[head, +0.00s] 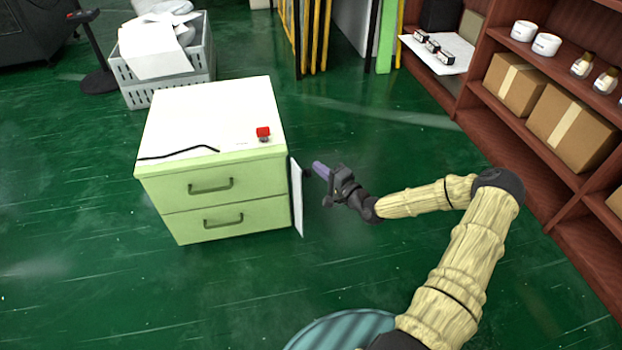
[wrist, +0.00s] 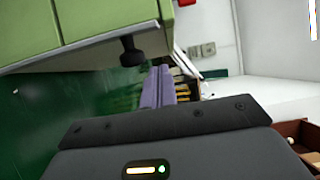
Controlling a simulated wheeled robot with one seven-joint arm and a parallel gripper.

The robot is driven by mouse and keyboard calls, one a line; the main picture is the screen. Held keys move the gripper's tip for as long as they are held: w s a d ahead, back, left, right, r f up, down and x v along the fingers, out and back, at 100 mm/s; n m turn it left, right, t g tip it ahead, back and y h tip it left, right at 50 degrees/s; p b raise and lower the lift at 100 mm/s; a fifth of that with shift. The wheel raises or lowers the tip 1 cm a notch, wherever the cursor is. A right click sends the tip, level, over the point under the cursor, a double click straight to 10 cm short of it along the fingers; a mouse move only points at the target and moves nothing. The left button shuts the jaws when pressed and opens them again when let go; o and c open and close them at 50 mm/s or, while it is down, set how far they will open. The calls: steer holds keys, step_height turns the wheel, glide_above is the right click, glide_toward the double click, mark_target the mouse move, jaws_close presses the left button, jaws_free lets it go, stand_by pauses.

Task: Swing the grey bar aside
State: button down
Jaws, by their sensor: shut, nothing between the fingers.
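The pale grey bar (head: 297,197) is a flat, upright strip at the right front edge of the light-green drawer cabinet (head: 225,190). It stands out from the drawer fronts and does not lie across them. A dark knob (head: 308,173) sits on its right side; the knob also shows in the wrist view (wrist: 132,50), below the bar's thin edge (wrist: 85,43). My gripper (head: 319,169) has purple fingers, shut and empty, just right of the knob. The fingers (wrist: 158,86) also show in the wrist view; I cannot tell whether they touch the knob.
The cabinet's two drawers look shut. A red item (head: 263,133) and a dark bent strip (head: 180,152) lie on its white top. A grey crate (head: 160,75) stands behind it. A brown shelf with boxes (head: 565,125) is at right. Green floor in front is clear.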

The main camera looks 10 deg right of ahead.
mark_target(297, 165)
steer(key=a, duration=0.1)
steer(key=s+a+b, duration=0.1)
steer(key=a, duration=0.1)
steer(key=shift+s+a, duration=0.1)
steer(key=shift+a, duration=0.1)
steer(key=shift+s+a+r+p, duration=0.1)
steer(key=shift+a+p, duration=0.25)
steer(key=shift+p, duration=0.1)
steer(key=shift+s+a, duration=0.15)
steer(key=shift+a, duration=0.2)
